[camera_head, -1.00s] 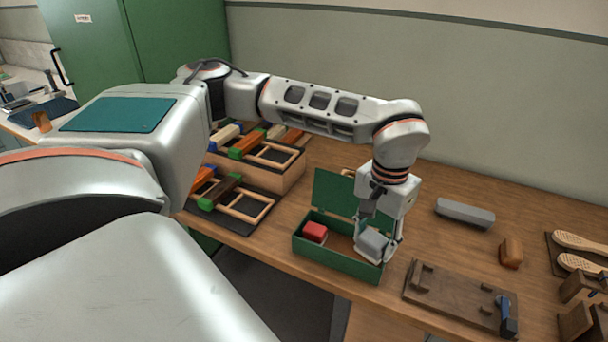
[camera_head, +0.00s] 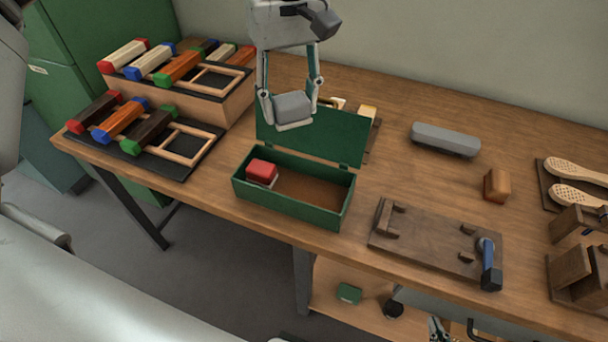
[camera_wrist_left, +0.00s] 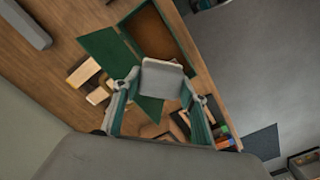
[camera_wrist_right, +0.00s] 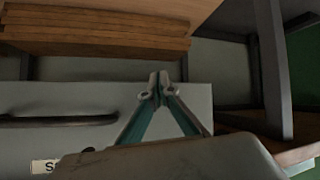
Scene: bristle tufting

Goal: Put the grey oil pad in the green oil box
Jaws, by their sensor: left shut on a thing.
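The grey oil pad (camera_head: 292,105) is held between the fingers of my left gripper (camera_head: 290,110), in the air in front of the raised lid. It also shows between the fingers in the left wrist view (camera_wrist_left: 162,80). The green oil box (camera_head: 290,212) stands open on the bench, its lid (camera_head: 325,140) tilted up at the back. A red-topped block (camera_head: 262,171) sits in the left end of the box; the brown floor to its right is bare. My right gripper (camera_wrist_right: 157,82) is shut and empty, below the bench near a drawer front.
Racks with colour-ended brushes (camera_head: 180,68) stand on the left. A wooden fixture (camera_head: 430,240) with a blue-handled tool (camera_head: 488,265) lies right of the box. A grey bar (camera_head: 445,139), a brown block (camera_head: 497,185) and wooden brush bodies (camera_head: 575,172) lie farther right.

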